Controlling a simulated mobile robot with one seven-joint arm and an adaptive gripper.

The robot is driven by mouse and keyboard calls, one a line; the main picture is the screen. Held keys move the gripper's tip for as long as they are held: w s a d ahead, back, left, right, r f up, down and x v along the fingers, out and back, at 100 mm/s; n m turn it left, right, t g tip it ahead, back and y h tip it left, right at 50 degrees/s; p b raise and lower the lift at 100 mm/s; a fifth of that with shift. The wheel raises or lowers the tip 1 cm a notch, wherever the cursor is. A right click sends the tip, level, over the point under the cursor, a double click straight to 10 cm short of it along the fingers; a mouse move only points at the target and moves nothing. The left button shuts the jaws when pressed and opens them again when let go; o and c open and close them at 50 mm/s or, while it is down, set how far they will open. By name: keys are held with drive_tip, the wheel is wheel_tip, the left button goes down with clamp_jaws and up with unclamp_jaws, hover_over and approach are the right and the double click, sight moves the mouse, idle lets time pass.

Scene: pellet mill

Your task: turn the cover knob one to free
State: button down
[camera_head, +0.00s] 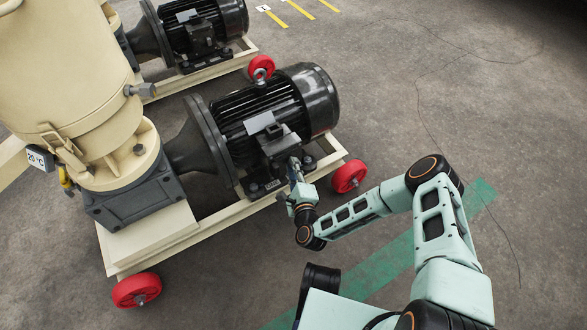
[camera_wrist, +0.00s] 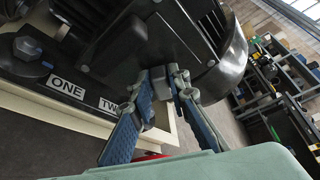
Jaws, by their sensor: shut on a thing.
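In the wrist view, my gripper (camera_wrist: 170,76) has its two blue-padded fingers closed around a small grey knob-like part (camera_wrist: 161,86) beside the motor's dark box (camera_wrist: 150,30). The fingers hide much of this part, and I cannot tell which numbered knob it is. A white label reading ONE (camera_wrist: 66,87) is on the rail left of the fingers. A second label, showing TW (camera_wrist: 107,104), is partly covered by the left finger. In the head view, my gripper (camera_head: 294,165) reaches the right side of the terminal box (camera_head: 280,146) on the black motor (camera_head: 265,112); the held part is hidden there.
The cream mill (camera_head: 80,75) stands left of the motor. Red wheels (camera_head: 348,176) are on the frame, one close right of my gripper. Another motor (camera_head: 200,28) is behind. In the wrist view, shelving (camera_wrist: 285,90) stands far right.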

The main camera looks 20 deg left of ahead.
drive_tip(key=n+t, duration=0.1)
drive_tip(key=n, duration=0.1)
drive_tip(key=n+b, duration=0.1)
drive_tip(key=n, duration=0.1)
drive_tip(key=shift+s+f+t, duration=0.1)
drive_tip(key=shift+f+t, duration=0.25)
drive_tip(key=shift+t, duration=0.05)
drive_tip(key=shift+n, duration=0.4)
drive_tip(key=c, duration=1.8)
unclamp_jaws()
drive_tip(key=shift+c, duration=0.2)
drive_tip(key=shift+r, duration=0.1)
